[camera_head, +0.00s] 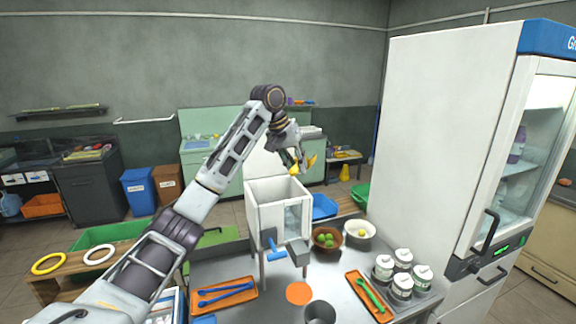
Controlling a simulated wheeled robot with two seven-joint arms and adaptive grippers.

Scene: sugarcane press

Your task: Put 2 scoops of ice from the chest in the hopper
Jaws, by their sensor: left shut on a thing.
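The white open-topped box on legs (265,222), which looks like the hopper, stands on the grey table. My left gripper (299,162) is above the box's opening, pointing down. It is shut on a small yellow thing that looks like part of a scoop; the gripper hides much of it. I cannot tell whether it holds ice. I cannot make out the ice chest for sure. My right gripper is out of view.
On the table (240,265) are an orange tray with blue tongs (225,295), a bowl of limes (326,239), a white bowl (360,235), several lidded jars (402,288) and a dark cup (319,313). A tall white fridge (440,140) stands at the right.

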